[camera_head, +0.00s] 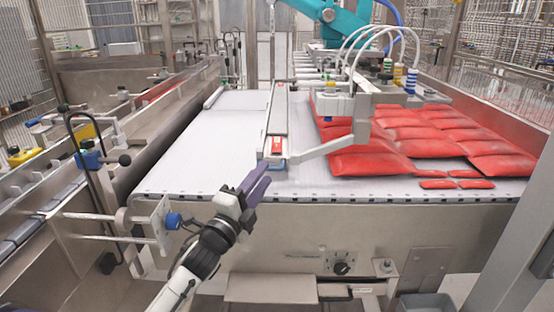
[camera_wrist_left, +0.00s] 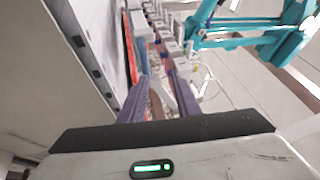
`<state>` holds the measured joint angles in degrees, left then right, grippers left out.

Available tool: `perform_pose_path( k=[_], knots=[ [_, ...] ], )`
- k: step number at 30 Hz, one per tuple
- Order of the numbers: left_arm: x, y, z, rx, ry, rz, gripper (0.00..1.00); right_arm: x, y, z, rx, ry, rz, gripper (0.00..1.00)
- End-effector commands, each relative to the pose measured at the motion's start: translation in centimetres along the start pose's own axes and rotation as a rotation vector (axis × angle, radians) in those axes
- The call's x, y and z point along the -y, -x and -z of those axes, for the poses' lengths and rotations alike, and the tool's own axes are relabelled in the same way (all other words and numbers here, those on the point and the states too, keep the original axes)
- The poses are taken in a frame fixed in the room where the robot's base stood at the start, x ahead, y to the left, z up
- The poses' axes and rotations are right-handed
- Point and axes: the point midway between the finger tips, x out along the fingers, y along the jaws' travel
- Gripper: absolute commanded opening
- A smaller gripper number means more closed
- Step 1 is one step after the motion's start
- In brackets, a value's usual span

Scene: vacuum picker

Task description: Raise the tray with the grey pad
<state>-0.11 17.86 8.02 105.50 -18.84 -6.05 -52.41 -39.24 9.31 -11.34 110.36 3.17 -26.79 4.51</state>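I cannot make out a tray with a grey pad for certain in either view. My left gripper (camera_head: 262,174) has purple fingers and is in front of the near edge of the white conveyor belt (camera_head: 205,150), pointing up and to the right. In the left wrist view its two fingers (camera_wrist_left: 158,82) stand apart with nothing held between them. The near end of a long grey bar (camera_head: 274,125) with a red label lies just beyond the fingertips in the head view. My right gripper is in neither view.
Red bags (camera_head: 400,145) cover the right part of the belt. A steel front panel with a black knob (camera_head: 341,268) is below the belt. A grey bin (camera_head: 425,304) is at the bottom right.

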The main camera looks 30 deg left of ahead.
Motion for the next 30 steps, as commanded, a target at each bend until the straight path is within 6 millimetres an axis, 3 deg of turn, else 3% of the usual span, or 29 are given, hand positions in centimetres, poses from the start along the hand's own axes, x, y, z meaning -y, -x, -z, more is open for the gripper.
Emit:
perform_pose_path(
  k=[5, 19, 30],
  knots=[
    [-2.1, 0.5, -1.3, 0.038, -0.098, -0.056, 0.30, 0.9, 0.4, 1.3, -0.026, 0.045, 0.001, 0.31],
    [-2.5, -5.9, -1.5, 0.037, -0.098, -0.056, 0.30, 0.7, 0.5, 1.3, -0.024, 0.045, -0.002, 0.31],
    [-2.5, -6.5, -1.5, 0.036, -0.098, -0.057, 0.30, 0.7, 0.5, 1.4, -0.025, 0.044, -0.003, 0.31]
  ],
)
